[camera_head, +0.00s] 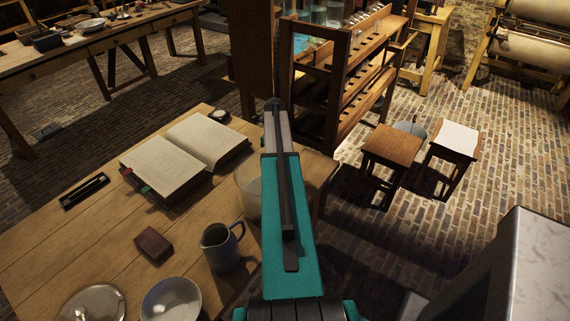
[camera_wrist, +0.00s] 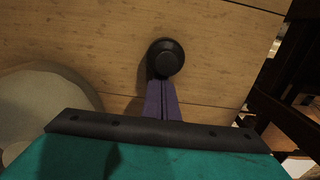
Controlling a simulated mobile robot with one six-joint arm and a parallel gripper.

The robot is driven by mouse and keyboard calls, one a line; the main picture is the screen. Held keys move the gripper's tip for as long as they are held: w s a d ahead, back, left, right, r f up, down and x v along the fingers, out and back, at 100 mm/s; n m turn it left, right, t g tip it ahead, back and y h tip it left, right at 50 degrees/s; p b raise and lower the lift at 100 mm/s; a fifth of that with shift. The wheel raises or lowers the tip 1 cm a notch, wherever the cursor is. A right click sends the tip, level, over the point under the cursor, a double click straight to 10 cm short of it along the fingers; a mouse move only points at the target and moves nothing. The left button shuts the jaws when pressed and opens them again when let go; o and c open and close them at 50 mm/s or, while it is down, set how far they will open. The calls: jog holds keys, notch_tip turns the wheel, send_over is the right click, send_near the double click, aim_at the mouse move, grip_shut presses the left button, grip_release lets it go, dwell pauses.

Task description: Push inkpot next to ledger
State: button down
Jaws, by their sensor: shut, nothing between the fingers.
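The inkpot (camera_wrist: 166,57), a small round black pot, stands on the wooden table in the wrist view. It is just beyond the tips of my gripper (camera_wrist: 162,84), whose purple fingers are together with nothing between them. The fingertips meet the pot's near edge in the picture; I cannot tell whether they touch it. The ledger (camera_head: 184,152) lies open on the table in the head view, with coloured tabs at its near side; the wrist view does not show it.
A large pale jar (camera_wrist: 40,98) stands left of my gripper, partly behind my arm in the head view (camera_head: 247,188). A small round item (camera_head: 219,115) sits by the ledger's far corner. A mug (camera_head: 221,246), dark red block (camera_head: 153,244) and pen tray (camera_head: 84,192) stand nearer.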

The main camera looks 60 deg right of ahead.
jog(key=w+b, duration=0.1)
jog(key=w, duration=0.7)
jog(key=shift+w, duration=0.4)
jog(key=shift+s, duration=0.1)
jog(key=shift+s, duration=0.55)
jog(key=s, duration=0.3)
jog(key=shift+r, duration=0.15)
notch_tip(320, 180, up, 10)
jog(key=shift+w+f+b, duration=0.15)
jog(key=shift+b, duration=0.9)
